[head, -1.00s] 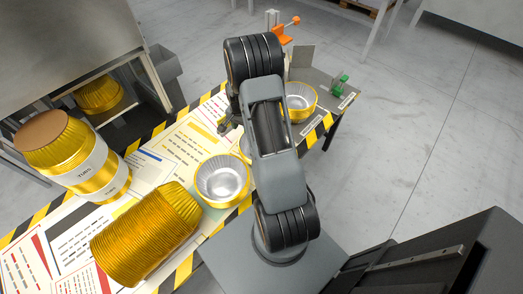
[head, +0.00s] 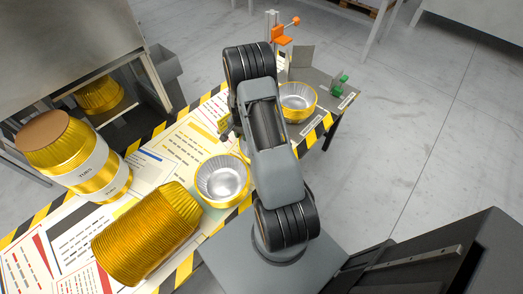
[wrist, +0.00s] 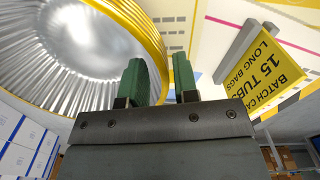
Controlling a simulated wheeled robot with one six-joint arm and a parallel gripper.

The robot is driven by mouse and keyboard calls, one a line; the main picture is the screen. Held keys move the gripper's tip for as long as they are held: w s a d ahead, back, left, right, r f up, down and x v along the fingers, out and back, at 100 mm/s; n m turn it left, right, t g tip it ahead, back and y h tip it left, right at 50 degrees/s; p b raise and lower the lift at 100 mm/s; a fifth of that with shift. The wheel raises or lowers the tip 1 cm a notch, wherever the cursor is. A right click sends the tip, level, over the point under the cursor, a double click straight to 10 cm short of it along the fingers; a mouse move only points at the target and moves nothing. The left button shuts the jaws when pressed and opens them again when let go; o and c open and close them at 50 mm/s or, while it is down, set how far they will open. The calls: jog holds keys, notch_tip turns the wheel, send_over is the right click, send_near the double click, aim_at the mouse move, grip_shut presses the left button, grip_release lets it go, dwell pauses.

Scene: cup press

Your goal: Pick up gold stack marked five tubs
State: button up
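A gold ribbed stack wrapped in a white band (head: 95,172) stands tilted at the left of the table in the head view. The band's word looks like "TUBS"; its number is too small to read. A long unwrapped stack of gold tubs (head: 147,235) lies at the front. A single gold tub (head: 222,180) with a silver inside sits in the middle. In the wrist view a gold tub with a silver inside (wrist: 80,45) is left of the fingers. The head view mostly hides my gripper behind my arm.
A yellow card reading "15 TUBS LONG BAGS" (wrist: 262,68) stands right of the fingers in the wrist view. Another gold tub (head: 298,103) sits on the grey stand at the right. A metal machine (head: 70,45) with a gold tub inside borders the table's far left.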

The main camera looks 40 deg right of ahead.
grip_shut()
jog(key=shift+r, duration=0.15)
